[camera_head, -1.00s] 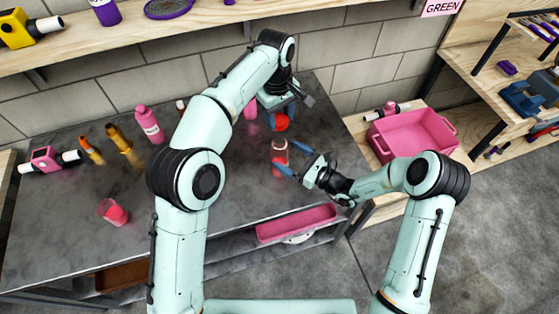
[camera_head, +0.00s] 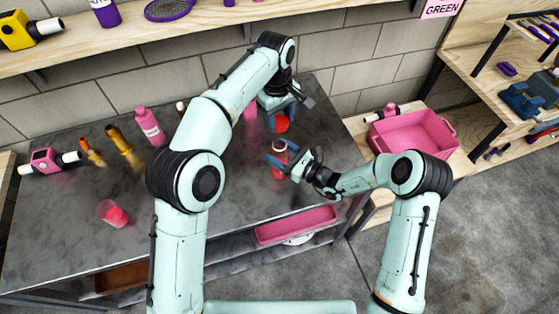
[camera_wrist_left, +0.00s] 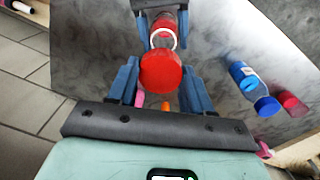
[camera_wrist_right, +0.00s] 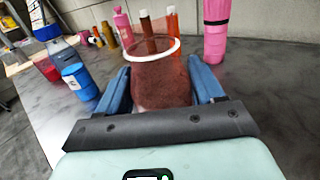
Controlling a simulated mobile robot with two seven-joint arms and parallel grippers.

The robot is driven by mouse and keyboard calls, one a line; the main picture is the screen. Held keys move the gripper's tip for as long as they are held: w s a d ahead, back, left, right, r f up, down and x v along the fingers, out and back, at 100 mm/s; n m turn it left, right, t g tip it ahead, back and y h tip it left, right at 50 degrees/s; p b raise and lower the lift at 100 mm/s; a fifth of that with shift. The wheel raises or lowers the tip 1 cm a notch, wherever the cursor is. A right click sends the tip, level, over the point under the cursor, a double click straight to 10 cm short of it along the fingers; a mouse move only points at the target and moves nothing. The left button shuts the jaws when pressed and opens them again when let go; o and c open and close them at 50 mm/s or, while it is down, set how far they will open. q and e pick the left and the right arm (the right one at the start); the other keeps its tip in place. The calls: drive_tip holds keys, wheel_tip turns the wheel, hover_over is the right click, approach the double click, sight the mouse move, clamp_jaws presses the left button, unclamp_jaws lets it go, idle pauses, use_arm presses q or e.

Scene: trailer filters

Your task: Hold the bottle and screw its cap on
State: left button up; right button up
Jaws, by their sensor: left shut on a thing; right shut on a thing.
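The bottle (camera_head: 278,172) is a reddish see-through bottle standing upright on the grey table. My right gripper (camera_head: 283,157) is shut on it from the right; the right wrist view shows its body (camera_wrist_right: 160,82) between the fingers, with a white ring at its open top. The red cap (camera_head: 282,124) is in my left gripper (camera_head: 282,112), which is shut on it. The left wrist view shows the round cap (camera_wrist_left: 161,70) between the blue fingers.
A pink bottle (camera_head: 149,126), orange bottles (camera_head: 122,142) and a red cup (camera_head: 113,213) stand on the left of the table (camera_head: 190,235). A pink tray (camera_head: 297,224) is below the front edge. A pink crate (camera_head: 412,137) stands at right.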

use_arm(q)
hover_over(280, 141)
drive_tip(key=shift+s+f, duration=0.1)
drive_tip(key=shift+f, duration=2.4)
drive_tip(key=shift+f, duration=0.15)
drive_tip(key=shift+f, duration=0.75)
drive_tip(key=shift+f, duration=0.6)
